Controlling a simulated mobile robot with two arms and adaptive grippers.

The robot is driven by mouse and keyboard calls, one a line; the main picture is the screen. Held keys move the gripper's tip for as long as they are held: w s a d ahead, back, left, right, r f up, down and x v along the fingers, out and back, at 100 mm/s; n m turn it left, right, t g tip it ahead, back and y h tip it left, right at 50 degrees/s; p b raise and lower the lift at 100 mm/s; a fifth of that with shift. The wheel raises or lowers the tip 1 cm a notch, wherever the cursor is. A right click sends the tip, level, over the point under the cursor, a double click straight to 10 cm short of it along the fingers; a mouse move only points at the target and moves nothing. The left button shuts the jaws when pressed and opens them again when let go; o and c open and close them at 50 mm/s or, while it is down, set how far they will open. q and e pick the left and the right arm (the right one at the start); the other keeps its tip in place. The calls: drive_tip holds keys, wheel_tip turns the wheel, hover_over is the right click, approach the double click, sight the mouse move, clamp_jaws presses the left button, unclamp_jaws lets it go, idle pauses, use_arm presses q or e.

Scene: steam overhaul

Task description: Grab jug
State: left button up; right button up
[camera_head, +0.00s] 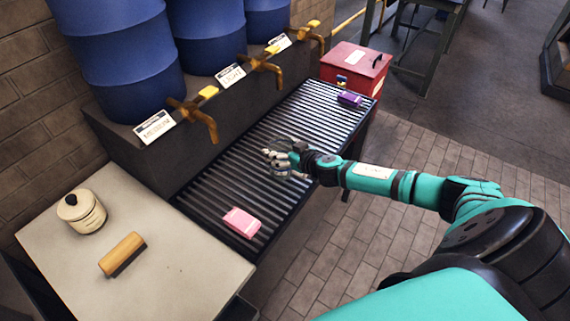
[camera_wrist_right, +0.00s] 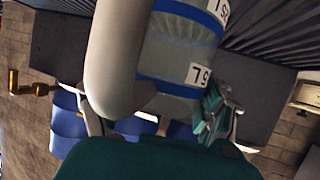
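In the right wrist view a pale grey jug (camera_wrist_right: 178,52) with blue bands and white number labels stands close to the camera. Its thick, cream-coloured handle (camera_wrist_right: 115,60) fills the middle left. My right gripper (camera_wrist_right: 155,115) has its fingers wide apart, one beside the handle at left, one right of the jug; I cannot tell whether they touch it. In the head view this gripper (camera_head: 273,163) is over the roller conveyor, and the jug cannot be made out there. My left gripper is out of view.
Blue barrels (camera_head: 205,35) with brass taps (camera_head: 262,65) line the wall behind the roller conveyor (camera_head: 205,188). On it lie a pink block (camera_head: 241,222) and a purple block (camera_head: 350,99). A red box (camera_head: 355,68) stands beyond. A lidded pot (camera_head: 80,211) and a brush (camera_head: 122,254) occupy the left table.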

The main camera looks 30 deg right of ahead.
drive_tip(key=c, duration=0.8)
drive_tip(key=shift+r, duration=0.1)
